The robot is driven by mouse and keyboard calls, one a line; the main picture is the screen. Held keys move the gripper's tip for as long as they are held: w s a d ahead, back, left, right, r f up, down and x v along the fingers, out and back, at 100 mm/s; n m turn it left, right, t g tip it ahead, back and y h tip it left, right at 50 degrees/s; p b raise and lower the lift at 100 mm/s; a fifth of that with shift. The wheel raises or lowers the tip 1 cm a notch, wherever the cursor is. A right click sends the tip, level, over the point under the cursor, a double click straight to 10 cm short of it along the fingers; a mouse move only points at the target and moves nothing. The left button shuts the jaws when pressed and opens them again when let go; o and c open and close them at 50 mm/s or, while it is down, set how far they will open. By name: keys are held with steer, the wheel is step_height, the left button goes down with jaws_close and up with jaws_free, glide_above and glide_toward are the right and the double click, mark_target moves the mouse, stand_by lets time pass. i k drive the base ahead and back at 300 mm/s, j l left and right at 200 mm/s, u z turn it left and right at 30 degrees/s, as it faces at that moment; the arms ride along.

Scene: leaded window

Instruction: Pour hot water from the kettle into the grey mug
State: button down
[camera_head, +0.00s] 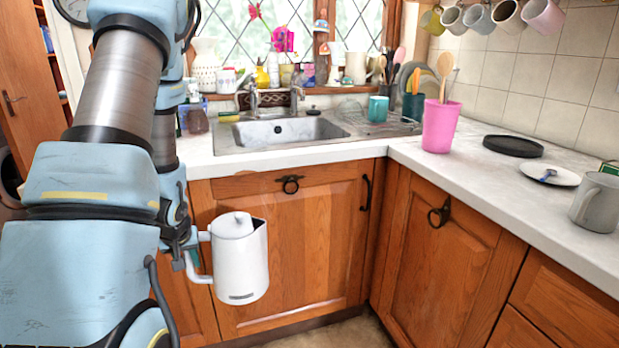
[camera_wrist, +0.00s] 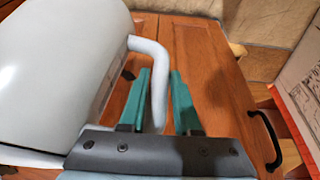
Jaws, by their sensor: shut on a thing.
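The white kettle (camera_head: 240,262) hangs nearly upright in front of the wooden cabinet below the sink, lower than the worktop edge. Its lid is on and its spout faces right. My gripper (camera_head: 187,240) is shut on the kettle's handle, to the left of its body. In the wrist view, the teal fingers of my gripper (camera_wrist: 161,74) stand on either side of the handle, and the kettle's body (camera_wrist: 55,65) fills the left. The grey mug (camera_head: 597,203) stands upright on the right worktop, near the picture's right edge, far from the kettle. Its inside is hidden.
A white plate (camera_head: 566,178) with a blue spoon lies left of the grey mug. Behind it is a round black mat (camera_head: 513,145). A pink utensil pot (camera_head: 440,125) stands near the worktop corner. The worktop edge (camera_head: 480,193) lies between the kettle and the mug.

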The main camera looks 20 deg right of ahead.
mark_target(594, 208)
steer(key=i+z, duration=0.15)
steer(key=z, duration=1.4)
steer(key=i+l, duration=0.05)
